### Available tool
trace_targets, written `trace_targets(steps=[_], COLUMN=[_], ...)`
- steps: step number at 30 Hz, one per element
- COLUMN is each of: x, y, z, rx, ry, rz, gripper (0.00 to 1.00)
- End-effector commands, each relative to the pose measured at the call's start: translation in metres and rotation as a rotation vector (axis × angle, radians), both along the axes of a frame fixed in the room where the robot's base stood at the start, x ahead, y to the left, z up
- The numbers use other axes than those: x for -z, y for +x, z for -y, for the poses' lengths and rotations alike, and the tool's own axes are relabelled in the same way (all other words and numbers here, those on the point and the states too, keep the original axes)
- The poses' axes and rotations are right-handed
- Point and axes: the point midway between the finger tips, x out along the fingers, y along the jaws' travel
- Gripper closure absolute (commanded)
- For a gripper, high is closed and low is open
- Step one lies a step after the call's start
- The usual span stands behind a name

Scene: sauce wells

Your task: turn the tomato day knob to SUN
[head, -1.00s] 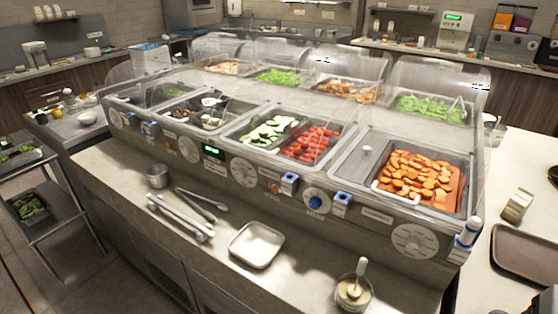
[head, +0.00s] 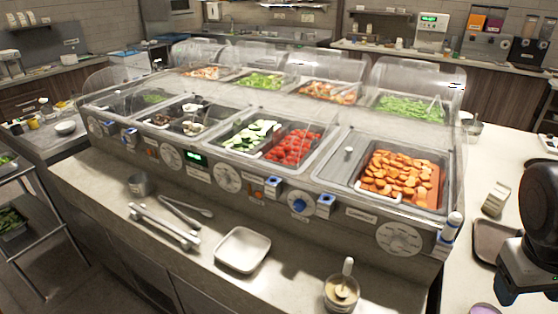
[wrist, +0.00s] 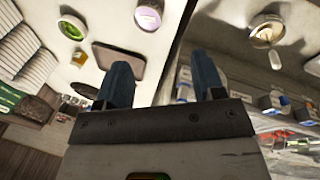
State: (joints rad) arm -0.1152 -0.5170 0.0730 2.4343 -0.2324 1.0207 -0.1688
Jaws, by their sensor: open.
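In the head view, sliced tomatoes (head: 292,148) lie in a well near the middle of the salad bar. On the front panel below them is a round blue knob (head: 298,204), with a blue-and-white box on either side. A white dial (head: 227,178) sits further left, below the cucumbers. The markings are too small to read, so I cannot tell where any knob points. My gripper (wrist: 163,76) is open and empty in the wrist view, its two dark blue fingers wide apart. It is well away from the panel; in the head view only a dark arm part shows at the right edge.
A sauce cup with a spoon (head: 341,292), a square metal tray (head: 243,249) and tongs (head: 163,227) lie on the front ledge. A carrot well (head: 440,180) and another dial (head: 400,238) are to the right. Clear sneeze guards (head: 415,85) rise behind.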

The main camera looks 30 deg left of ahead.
Motion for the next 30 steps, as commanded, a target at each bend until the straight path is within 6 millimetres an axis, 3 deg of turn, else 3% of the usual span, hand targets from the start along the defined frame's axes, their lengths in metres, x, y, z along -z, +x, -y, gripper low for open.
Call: trace_targets(steps=[8, 17, 23, 30], x=[-0.021, -0.043, -0.057, -0.074], y=[0.059, 0.124, 0.167, 0.215], z=[-0.023, -0.064, -0.104, -0.166], rx=[-0.349, -0.696, -0.909, -1.137], ry=[-0.237, -0.506, -0.694, -0.933], rz=[-0.103, -0.215, -0.29, -0.381], gripper=[0.38, 0.38, 0.38, 0.38])
